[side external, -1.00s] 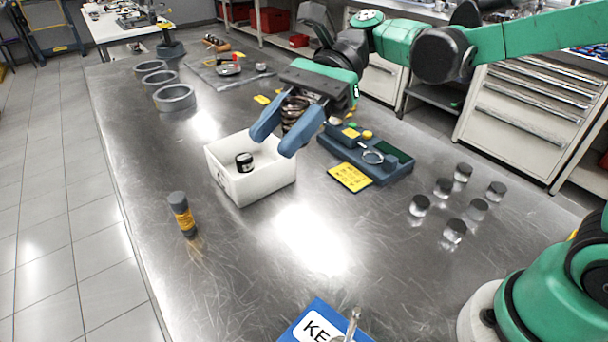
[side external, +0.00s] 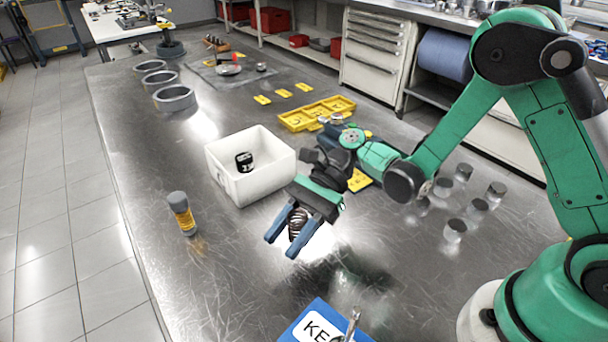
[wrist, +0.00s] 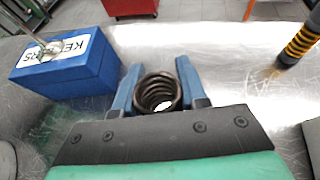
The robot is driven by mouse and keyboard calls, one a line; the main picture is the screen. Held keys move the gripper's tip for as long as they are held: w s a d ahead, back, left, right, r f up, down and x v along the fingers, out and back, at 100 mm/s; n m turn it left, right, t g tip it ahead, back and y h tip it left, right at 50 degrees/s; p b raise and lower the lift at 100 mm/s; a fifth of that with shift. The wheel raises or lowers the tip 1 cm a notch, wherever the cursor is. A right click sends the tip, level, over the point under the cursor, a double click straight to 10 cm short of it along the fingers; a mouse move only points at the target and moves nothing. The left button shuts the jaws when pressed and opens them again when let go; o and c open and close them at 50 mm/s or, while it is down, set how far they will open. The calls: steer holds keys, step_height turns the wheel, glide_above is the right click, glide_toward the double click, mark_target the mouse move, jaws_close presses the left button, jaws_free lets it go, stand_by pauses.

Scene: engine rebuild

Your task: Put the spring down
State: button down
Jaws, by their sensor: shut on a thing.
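The spring (side external: 297,224) is a dark metal coil held between the two blue fingers of my gripper (side external: 290,235). In the side view the gripper is over the bare table, in front of and to the right of the white bin. The wrist view also shows the spring (wrist: 157,92), its open end facing the camera, with a blue finger of my gripper (wrist: 158,88) on each side. Whether the spring touches the table cannot be told.
A white bin (side external: 225,178) holds a small black part (side external: 244,162). Several dark-capped jars (side external: 455,231) are at right. A yellow tray (side external: 305,118) lies behind. Table is clear around the gripper.

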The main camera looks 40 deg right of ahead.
steer(key=shift+f, duration=1.4)
steer(key=shift+c, duration=2.4)
jaws_free()
